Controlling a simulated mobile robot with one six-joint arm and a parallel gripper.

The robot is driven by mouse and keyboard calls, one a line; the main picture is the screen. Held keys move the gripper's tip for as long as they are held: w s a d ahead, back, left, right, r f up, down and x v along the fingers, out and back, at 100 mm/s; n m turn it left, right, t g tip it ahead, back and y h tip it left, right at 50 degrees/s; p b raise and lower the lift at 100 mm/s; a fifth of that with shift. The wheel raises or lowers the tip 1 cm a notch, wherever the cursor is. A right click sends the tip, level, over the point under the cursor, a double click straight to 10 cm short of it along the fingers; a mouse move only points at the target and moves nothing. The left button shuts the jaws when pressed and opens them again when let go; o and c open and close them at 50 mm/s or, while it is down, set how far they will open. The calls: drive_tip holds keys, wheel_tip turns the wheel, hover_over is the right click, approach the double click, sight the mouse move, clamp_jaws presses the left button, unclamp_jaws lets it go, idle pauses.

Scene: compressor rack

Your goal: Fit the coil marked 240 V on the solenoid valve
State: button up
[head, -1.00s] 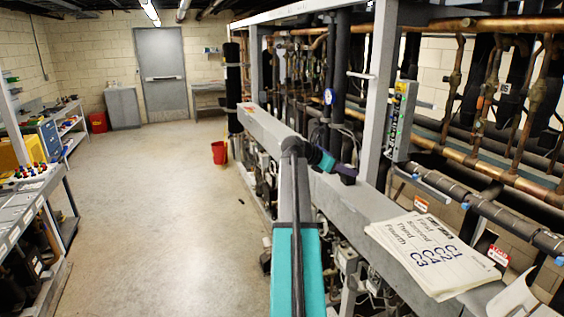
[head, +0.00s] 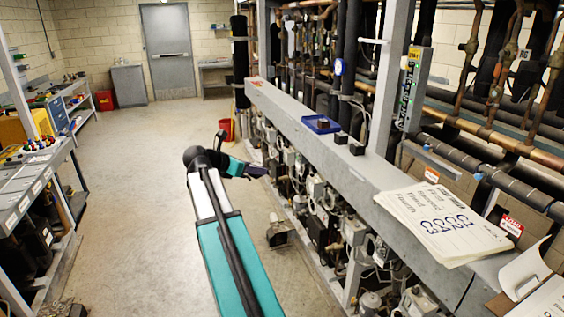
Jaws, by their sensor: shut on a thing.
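My gripper (head: 257,171) is at the end of my teal arm, out over the aisle just left of the grey beam. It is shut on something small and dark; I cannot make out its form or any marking. Two small dark blocks (head: 341,138) (head: 357,148), possibly coils, sit on the beam beside a blue tray (head: 318,125). Their markings are too small to read. Several valves and fittings (head: 318,190) crowd the rack below the beam, and I cannot tell which is the solenoid valve.
The grey beam (head: 385,178) runs along the rack and carries a stack of papers (head: 445,222). A grey control box (head: 413,90) hangs on the post. A red bucket (head: 227,129) stands beyond my arm. A workbench (head: 30,180) lines the left side.

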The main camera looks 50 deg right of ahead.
drive_tip(key=w+a+f+n+t+b, duration=0.2)
drive_tip(key=w+a+f, duration=0.1)
drive_tip(key=a, duration=0.9)
drive_tip(key=w+a+f+n+t+y+b, duration=0.1)
drive_tip(key=w+a+f+n+t, duration=0.2)
drive_tip(key=a, duration=0.9)
drive_tip(key=w+a+f+n+t+b, duration=0.1)
drive_tip(key=w+a+f+b, duration=0.2)
drive_tip(key=a, duration=1)
drive_tip(key=s+a+f+n+t+y, duration=0.1)
drive_tip(key=a+f, duration=0.1)
drive_tip(key=a, duration=0.5)
drive_tip(key=a+f+n+t+b, duration=0.1)
drive_tip(key=a+f, duration=0.2)
drive_tip(key=a, duration=0.4)
drive_tip(key=shift+s+n+y, duration=0.3)
drive_tip(key=shift+s+y, duration=0.05)
drive_tip(key=shift+y, duration=0.05)
drive_tip(key=shift+r, duration=0.1)
